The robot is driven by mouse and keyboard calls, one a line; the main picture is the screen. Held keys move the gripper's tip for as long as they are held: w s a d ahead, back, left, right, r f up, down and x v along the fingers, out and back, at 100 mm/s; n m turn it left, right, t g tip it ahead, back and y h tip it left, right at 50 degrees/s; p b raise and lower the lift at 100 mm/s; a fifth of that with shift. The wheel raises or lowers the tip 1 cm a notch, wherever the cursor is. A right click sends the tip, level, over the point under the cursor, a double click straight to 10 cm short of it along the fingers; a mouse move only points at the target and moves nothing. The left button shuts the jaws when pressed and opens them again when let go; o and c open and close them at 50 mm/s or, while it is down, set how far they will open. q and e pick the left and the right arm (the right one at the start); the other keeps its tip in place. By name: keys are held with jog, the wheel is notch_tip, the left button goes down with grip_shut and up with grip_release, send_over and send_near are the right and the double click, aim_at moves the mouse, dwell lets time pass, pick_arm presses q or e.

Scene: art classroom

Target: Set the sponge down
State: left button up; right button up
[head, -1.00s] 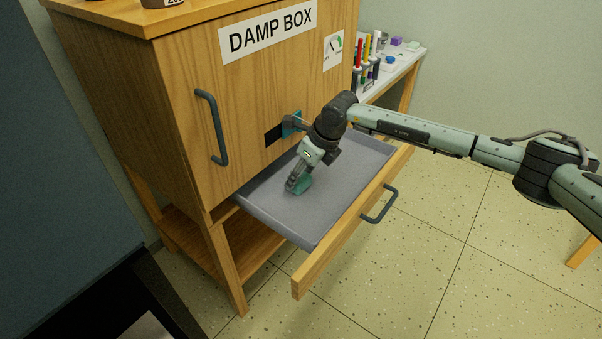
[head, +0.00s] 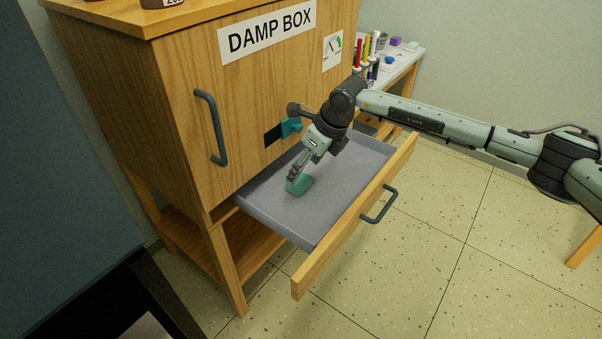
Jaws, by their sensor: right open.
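The teal sponge (head: 300,186) lies in the grey tray of the open drawer (head: 318,215), towards its left part. My right gripper (head: 297,176) points down at the sponge from above, its fingers at the sponge's upper side. It is open; the small gap between its fingers and the sponge is hard to make out. My left gripper is not in view.
The drawer juts from a wooden cabinet labelled DAMP BOX (head: 266,30), with a dark door handle (head: 212,127) and a teal latch (head: 291,127). A white side table (head: 402,66) with pens and small items stands behind. The drawer's right part is bare.

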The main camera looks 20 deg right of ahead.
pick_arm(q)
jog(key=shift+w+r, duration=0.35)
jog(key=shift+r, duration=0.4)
pick_arm(e)
jog(key=v, duration=0.8)
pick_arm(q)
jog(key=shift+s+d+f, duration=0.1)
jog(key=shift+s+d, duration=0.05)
pick_arm(e)
jog(key=shift+s+r, duration=0.1)
